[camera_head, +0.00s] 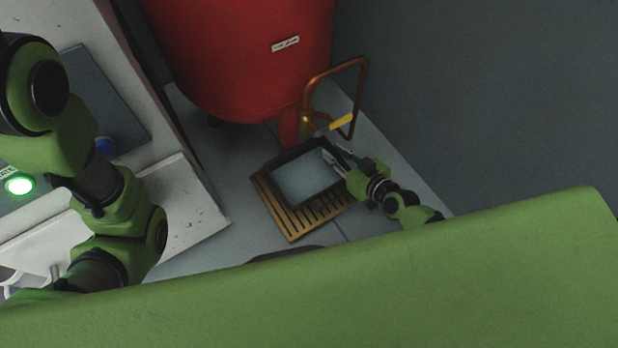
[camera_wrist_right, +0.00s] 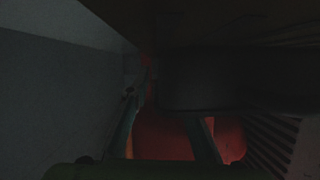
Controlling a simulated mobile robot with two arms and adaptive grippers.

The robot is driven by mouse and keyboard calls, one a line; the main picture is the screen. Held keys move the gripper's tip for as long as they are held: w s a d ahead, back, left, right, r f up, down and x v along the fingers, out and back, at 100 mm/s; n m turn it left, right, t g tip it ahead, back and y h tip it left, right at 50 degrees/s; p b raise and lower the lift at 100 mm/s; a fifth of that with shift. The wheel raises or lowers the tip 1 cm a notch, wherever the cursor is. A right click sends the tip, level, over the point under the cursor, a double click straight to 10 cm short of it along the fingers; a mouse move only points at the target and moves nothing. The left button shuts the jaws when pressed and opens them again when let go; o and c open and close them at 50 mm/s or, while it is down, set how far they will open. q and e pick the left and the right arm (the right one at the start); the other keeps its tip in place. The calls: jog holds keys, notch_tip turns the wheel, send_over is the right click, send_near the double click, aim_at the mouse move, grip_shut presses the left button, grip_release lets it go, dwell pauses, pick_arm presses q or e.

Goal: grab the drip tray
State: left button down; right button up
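The drip tray (camera_head: 275,162) is a dark, shallow, square-rimmed tray with a pale grey inside. It sits on a yellow-brown slatted grate (camera_head: 293,226) on the floor, below the red tank. My right gripper (camera_head: 334,154) is at the tray's right rim, its fingers apart, one over the inside and one outside. Contact with the rim cannot be made out. In the dark right wrist view, the fingers (camera_wrist_right: 160,105) are spread and a dark block, probably the tray (camera_wrist_right: 215,80), hides part of one. My left arm shows at the left; its gripper is out of view.
The large red tank (camera_head: 240,55) stands behind the tray on legs. A copper-coloured pipe loop (camera_head: 364,85) with a yellow lever (camera_head: 341,122) rises close behind my right gripper. A bench with a lit green button (camera_head: 19,186) is at left. A grey wall closes the right.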

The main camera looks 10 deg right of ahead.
jog(key=shift+w, duration=0.1)
grip_shut()
jog(key=shift+r, duration=0.1)
